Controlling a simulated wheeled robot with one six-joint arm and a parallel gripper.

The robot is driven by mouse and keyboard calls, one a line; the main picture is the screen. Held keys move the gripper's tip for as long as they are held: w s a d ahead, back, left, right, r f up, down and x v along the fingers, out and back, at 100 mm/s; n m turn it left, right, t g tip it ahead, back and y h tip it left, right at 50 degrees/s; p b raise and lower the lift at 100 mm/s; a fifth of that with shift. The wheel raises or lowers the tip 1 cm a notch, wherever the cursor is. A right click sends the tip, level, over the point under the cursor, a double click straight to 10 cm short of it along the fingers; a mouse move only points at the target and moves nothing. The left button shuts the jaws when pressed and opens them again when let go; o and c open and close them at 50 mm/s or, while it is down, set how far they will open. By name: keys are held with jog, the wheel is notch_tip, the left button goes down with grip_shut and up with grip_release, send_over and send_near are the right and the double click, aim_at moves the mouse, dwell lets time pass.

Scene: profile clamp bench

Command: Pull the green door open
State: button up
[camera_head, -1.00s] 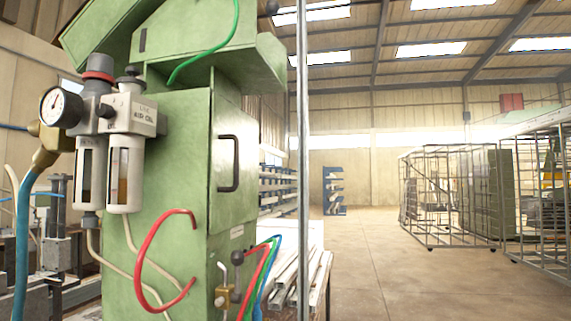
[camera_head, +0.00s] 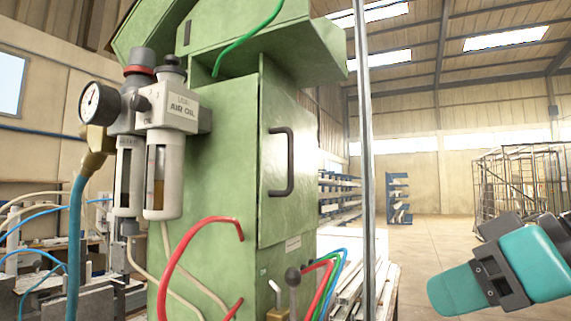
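The green door (camera_head: 287,165) is a tall panel on the front of the green machine cabinet (camera_head: 215,150). It has a black bar handle (camera_head: 289,162) standing upright near its middle. The door looks shut, flush with the cabinet. My gripper (camera_head: 456,291), teal and dark grey, comes in from the lower right edge. Its tip points left and lies well to the right of the handle and lower, apart from the door. I see it from the side and cannot make out a gap between the fingers. Nothing shows held in it.
A thin metal post (camera_head: 366,150) stands between the door and my gripper. A gauge (camera_head: 98,104) and air-oil unit (camera_head: 165,115) sit on the cabinet's left side. Red hoses (camera_head: 185,245) and a lever (camera_head: 293,277) are below. Open floor (camera_head: 425,232) lies behind, right.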

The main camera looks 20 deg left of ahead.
aim_at(290, 184)
jog(key=w+a+r+n+y, duration=0.1)
jog(key=a+r+n+y, duration=0.15)
jog(key=r, duration=0.55)
jog(key=w+a+r+n+y, duration=0.1)
jog(key=a+r+n+y, duration=0.1)
jog(key=r+y, duration=0.35)
jog(key=shift+m+h, duration=0.25)
jog(key=shift+h, duration=0.65)
jog(key=p+x, duration=0.2)
jog(key=x, duration=0.3)
jog(key=r+p+x, duration=0.1)
jog(key=p+x, duration=0.2)
jog(key=x, duration=0.3)
jog(key=p+x, duration=0.3)
jog(key=x, duration=0.3)
jog(key=shift+w+r, duration=0.2)
jog(key=shift+r, duration=0.1)
jog(key=shift+c, duration=0.4)
grip_shut()
